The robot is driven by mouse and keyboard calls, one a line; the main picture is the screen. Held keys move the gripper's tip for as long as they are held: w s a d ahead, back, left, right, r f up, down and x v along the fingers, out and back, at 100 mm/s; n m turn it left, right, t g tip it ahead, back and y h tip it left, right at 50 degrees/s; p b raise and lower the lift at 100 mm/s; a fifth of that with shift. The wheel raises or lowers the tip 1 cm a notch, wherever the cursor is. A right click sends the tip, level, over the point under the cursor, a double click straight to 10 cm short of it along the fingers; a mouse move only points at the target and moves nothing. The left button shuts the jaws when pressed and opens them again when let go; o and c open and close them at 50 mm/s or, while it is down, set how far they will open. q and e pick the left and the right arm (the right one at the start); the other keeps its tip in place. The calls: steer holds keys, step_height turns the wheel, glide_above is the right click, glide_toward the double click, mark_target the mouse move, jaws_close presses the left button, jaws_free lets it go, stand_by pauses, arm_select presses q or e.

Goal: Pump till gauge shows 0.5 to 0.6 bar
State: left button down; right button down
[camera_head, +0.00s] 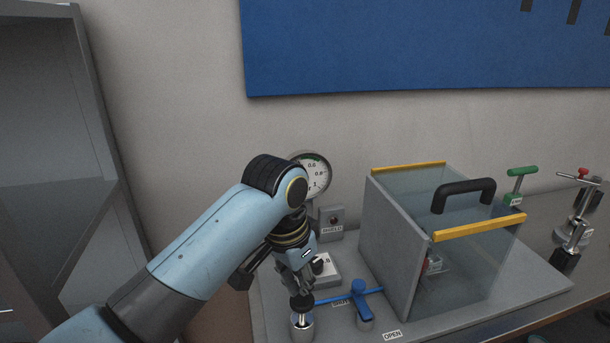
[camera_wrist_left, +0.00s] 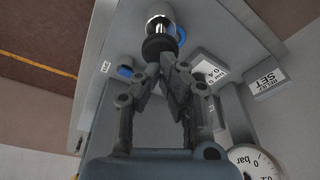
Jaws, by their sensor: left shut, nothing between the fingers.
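The round gauge (camera_head: 316,177) is on the wall side behind my left arm, with its left part hidden by the arm; I cannot read its needle. Part of its dial also shows in the left wrist view (camera_wrist_left: 252,162). The pump (camera_head: 302,328) is a metal cylinder at the front of the panel, with a black knob (camera_wrist_left: 157,47) on a bright rod. My left gripper (camera_head: 303,291) is shut and empty, pointing down with its tips right at the knob. I cannot tell whether they touch it. My right gripper is out of view.
A blue lever valve (camera_head: 363,292) stands right of the pump, near an OPEN label (camera_head: 392,335). A clear-walled box with a black handle (camera_head: 464,193) fills the panel's middle. A green T-handle (camera_head: 522,172) and metal fittings (camera_head: 570,241) stand farther right. A grey shelf (camera_head: 60,140) is left.

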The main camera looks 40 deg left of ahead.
mark_target(301, 300)
arm_select(q)
steer(key=shift+f+b, duration=0.7)
steer(key=shift+f, duration=1.6)
steer(key=shift+r+p, duration=0.75)
steer(key=shift+r, duration=1.55)
steer(key=shift+s, duration=0.1)
